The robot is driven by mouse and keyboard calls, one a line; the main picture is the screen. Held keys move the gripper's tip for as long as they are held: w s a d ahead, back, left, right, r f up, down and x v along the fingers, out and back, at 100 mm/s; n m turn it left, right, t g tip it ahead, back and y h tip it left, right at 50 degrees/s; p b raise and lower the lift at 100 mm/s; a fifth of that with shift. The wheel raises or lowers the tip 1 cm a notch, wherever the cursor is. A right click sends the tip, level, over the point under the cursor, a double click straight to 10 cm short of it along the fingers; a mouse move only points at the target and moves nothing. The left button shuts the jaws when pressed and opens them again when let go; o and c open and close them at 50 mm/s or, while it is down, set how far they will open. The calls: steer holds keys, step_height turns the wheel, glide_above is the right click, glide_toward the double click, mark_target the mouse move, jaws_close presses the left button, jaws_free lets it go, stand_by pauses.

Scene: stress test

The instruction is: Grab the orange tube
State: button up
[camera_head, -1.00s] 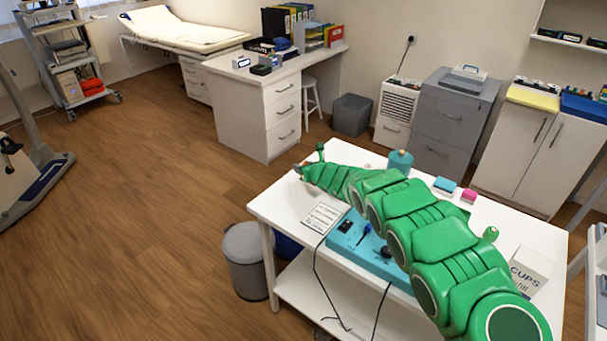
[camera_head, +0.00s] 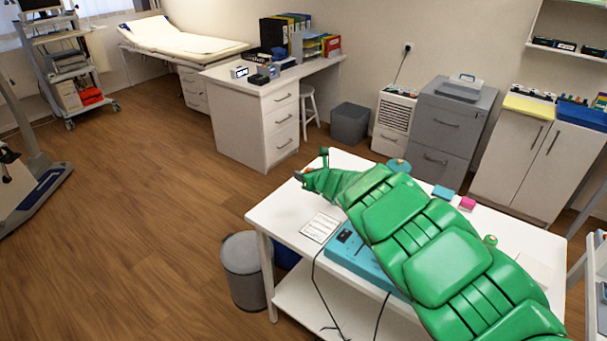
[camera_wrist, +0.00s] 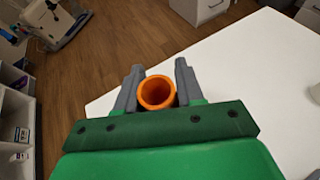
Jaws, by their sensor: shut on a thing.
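The orange tube (camera_wrist: 157,92) shows in the wrist view as a round, hollow opening seen end-on. It sits between the two grey fingers of my gripper (camera_wrist: 158,88), which is shut on it. Behind it in that view are the white table top and the wooden floor. In the head view my gripper (camera_head: 301,175) is at the far left corner area of the white table (camera_head: 285,215), above its surface. The tube cannot be made out there.
A teal device (camera_head: 362,258) with cables and a paper sheet (camera_head: 320,227) lie on the table. A teal round container (camera_head: 398,166), a blue block (camera_head: 443,192) and a pink block (camera_head: 467,203) stand along its back. A grey bin (camera_head: 246,270) stands left of it.

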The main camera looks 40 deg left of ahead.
steer(key=s+d+r, duration=0.3)
steer(key=s+d, duration=0.1)
steer(key=shift+s+d, duration=0.25)
stand_by(0.3)
